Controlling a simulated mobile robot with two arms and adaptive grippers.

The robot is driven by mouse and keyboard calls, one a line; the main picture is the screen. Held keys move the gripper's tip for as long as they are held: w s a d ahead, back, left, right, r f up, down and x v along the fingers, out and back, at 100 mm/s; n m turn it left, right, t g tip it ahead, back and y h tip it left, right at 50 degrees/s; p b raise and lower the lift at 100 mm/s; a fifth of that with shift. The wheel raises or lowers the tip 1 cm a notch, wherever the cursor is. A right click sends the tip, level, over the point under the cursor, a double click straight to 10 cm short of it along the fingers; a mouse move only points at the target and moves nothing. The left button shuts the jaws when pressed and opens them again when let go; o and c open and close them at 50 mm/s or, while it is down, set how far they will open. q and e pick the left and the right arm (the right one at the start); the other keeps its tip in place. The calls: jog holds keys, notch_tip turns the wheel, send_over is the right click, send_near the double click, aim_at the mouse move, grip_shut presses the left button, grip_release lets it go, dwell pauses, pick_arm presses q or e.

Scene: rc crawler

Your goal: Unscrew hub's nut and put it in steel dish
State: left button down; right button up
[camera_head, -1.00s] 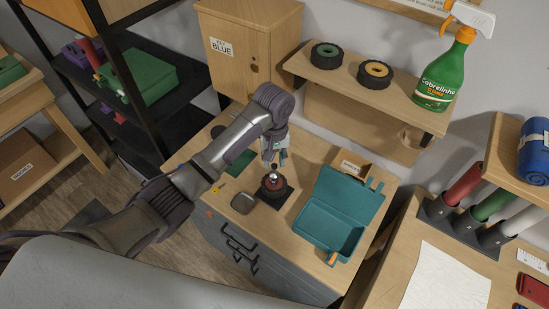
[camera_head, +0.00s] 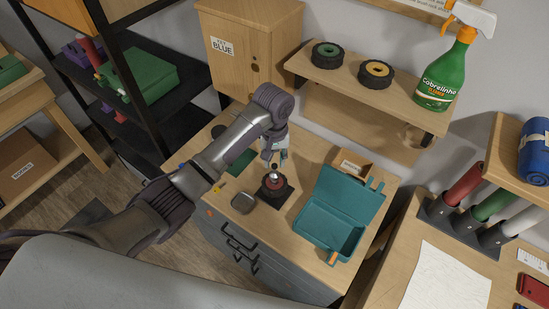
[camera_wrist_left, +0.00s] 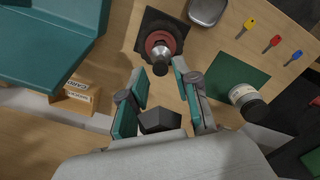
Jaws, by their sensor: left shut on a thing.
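The hub (camera_head: 271,184) is a red disc with a grey metal centre, standing on a black square mat (camera_head: 288,193). It also shows in the left wrist view (camera_wrist_left: 153,43). The steel dish (camera_head: 243,203), grey and rounded, sits left of the mat. My right gripper is out of view.
An open teal box (camera_head: 325,235) stands right of the mat, with a small cardboard box (camera_head: 352,165) behind it. A green mat (camera_wrist_left: 236,82), a jar (camera_wrist_left: 245,97) and several coloured keys (camera_wrist_left: 271,44) lie on the dish's side. A shelf (camera_head: 345,84) with two tyres hangs behind.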

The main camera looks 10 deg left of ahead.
pick_arm(q)
jog(key=shift+s+f+b, duration=0.1)
jog(key=shift+f+b, duration=0.25)
jog(key=shift+f, duration=0.9)
dwell(0.5)
jog(key=shift+r+n+p, duration=0.1)
jog(key=shift+n+p, duration=0.4)
jog(key=shift+n, duration=0.9)
jog(key=n, duration=0.2)
jog(key=shift+n, duration=0.3)
jog(key=shift+d+n, duration=0.1)
jog(key=shift+n, duration=1.1)
jog(key=shift+n, duration=0.3)
